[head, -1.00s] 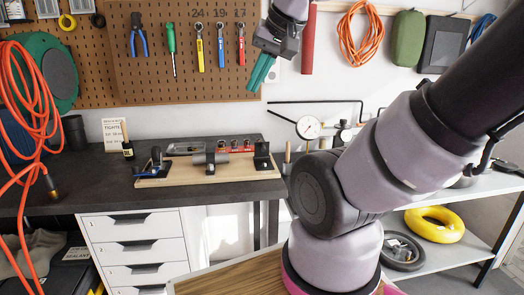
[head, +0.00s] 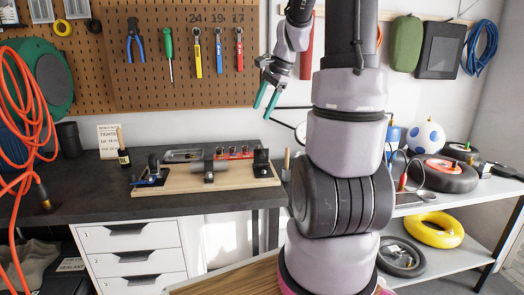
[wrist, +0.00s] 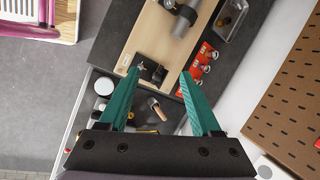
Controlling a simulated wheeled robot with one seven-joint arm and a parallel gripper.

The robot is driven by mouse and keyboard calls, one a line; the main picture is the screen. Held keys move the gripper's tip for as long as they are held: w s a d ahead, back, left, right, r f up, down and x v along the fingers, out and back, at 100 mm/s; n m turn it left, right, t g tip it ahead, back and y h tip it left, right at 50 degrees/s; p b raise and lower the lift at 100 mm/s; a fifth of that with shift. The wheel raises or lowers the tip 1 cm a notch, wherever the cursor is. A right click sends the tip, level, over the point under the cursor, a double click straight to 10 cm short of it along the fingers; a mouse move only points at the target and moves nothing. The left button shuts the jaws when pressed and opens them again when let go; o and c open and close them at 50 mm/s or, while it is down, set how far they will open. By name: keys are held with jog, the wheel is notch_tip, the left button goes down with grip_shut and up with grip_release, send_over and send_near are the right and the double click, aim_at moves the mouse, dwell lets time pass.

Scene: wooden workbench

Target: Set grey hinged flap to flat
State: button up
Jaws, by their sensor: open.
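A dark grey hinged flap (head: 261,157) stands raised at the right end of a wooden board (head: 222,184) on the workbench. In the wrist view the flap (wrist: 152,72) shows from above at the near end of the board, between my fingertips in the picture. Its exact angle is hard to tell. My gripper (head: 265,100) has teal fingers, open and empty. It is in the air above and beyond the board's right end, apart from the flap. The wrist view shows both fingers (wrist: 158,76) spread.
A grey cylinder in a bracket (head: 209,164) sits mid-board, and a blue-handled part (head: 150,174) is at its left end. Red-marked pieces (head: 236,151) stand behind the board. A pegboard with tools (head: 185,85) is behind the bench. The dark benchtop left of the board is mostly clear.

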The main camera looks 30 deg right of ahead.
aim_at(263, 153)
jog(key=w+d+f+m, duration=0.5)
jog(key=d+f, duration=0.3)
jog(key=f, duration=0.1)
jog(key=shift+g+y, duration=0.3)
jog(key=shift+y, duration=0.1)
jog(key=x, duration=1.1)
jog(key=shift+w+a+r, duration=0.1)
jog(key=shift+w+r, duration=0.05)
jog(key=shift+c, duration=0.3)
grip_shut()
